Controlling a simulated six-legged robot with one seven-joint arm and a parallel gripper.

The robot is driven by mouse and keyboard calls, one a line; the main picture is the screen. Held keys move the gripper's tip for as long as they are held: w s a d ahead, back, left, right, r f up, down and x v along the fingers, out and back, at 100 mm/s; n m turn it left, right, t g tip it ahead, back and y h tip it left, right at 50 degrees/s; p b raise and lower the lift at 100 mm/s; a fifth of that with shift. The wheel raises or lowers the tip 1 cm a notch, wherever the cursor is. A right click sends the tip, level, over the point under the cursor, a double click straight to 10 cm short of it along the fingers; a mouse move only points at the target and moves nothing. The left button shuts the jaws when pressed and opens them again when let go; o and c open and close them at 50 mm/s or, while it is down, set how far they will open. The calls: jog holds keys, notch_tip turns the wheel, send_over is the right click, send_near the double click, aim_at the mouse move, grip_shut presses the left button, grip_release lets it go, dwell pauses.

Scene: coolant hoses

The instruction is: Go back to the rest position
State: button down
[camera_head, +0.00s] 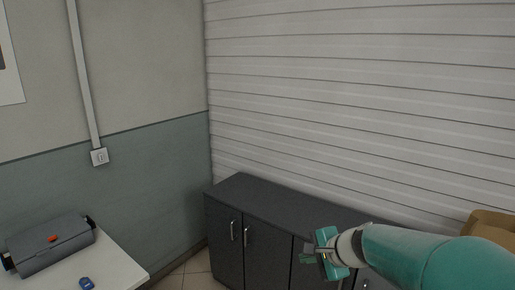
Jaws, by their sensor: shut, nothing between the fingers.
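My gripper (309,257) is at the end of my teal arm, in the lower right of the head view. Its fingers point left and look shut, with nothing held. It shows in front of the dark cabinet, and I cannot tell its distance from it. No coolant hose can be made out in this view.
A low dark grey cabinet (257,195) stands along the white slatted wall. A white table (118,273) at lower left bears a grey case (50,245) and a small blue object (87,283). A brown object (492,223) is at the right edge. Tiled floor (197,264) shows between table and cabinet.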

jog(key=s+d+r+n+h, duration=0.1)
jog(key=s+r+n+h, duration=0.1)
jog(key=s+n, duration=0.4)
jog(key=s+d+r+n+g+h, duration=0.1)
jog(key=s+n, duration=0.6)
jog(key=s, duration=0.9)
jog(key=d+r+h, duration=0.1)
jog(key=h, duration=0.1)
jog(key=shift+s+g+h, duration=0.25)
jog(key=shift+g+h, duration=0.05)
